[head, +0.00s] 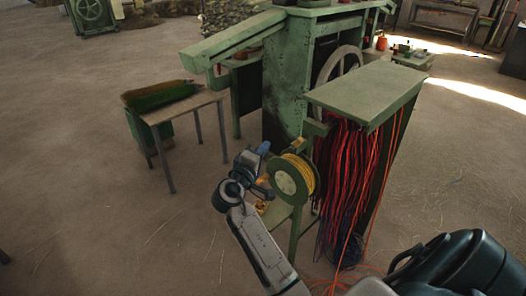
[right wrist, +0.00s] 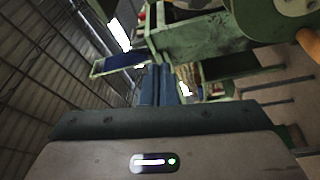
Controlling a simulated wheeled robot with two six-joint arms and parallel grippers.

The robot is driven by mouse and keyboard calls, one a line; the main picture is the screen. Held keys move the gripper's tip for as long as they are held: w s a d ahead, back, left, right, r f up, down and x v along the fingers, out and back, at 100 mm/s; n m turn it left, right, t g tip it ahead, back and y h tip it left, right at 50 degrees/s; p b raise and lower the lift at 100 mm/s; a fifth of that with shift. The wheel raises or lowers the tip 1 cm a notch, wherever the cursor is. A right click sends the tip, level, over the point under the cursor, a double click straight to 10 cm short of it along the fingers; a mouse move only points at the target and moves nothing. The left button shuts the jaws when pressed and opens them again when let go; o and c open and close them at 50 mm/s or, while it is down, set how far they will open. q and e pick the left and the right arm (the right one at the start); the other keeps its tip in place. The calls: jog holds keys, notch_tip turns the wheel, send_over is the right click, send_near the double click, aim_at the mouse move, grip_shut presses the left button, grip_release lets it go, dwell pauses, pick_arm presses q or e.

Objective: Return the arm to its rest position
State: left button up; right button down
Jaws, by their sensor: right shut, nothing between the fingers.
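My right arm reaches in from the lower right of the head view, and its right gripper (head: 264,160) is beside the spool of yellow cord (head: 305,172) on the green machine (head: 285,95), just left of the spool. In the right wrist view its two blue fingers (right wrist: 158,72) are together with nothing between them. I cannot tell in the head view whether the gripper touches the spool. My left gripper is not in view.
Red and dark strands (head: 345,175) hang under the machine's green top (head: 362,92), right of the spool. The floor in front and at left is mostly clear.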

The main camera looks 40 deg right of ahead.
jog(key=s+a+f+n+y, duration=0.15)
jog(key=f+y, duration=0.25)
jog(key=f, duration=1.4)
jog(key=s+a+f+n+y, duration=0.1)
jog(key=a+f+n+y, duration=0.3)
jog(key=f, duration=1.4)
jog(key=s+a+f+m+g+y, duration=0.25)
jog(key=s+f+y, duration=0.25)
jog(key=s+f, duration=1.25)
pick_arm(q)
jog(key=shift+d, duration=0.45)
pick_arm(e)
jog(key=s+f+m+g+y, duration=0.1)
jog(key=s+f, duration=0.4)
jog(key=s, duration=0.5)
jog(key=s+a+f+m+g+y, duration=0.1)
jog(key=s+f, duration=0.4)
jog(key=s, duration=0.5)
jog(key=s+a+f+m+g+y, duration=0.1)
jog(key=s+f+m+g, duration=0.1)
jog(key=s+f, duration=0.4)
jog(key=s+m, duration=0.1)
jog(key=s, duration=0.3)
jog(key=shift+g, duration=0.25)
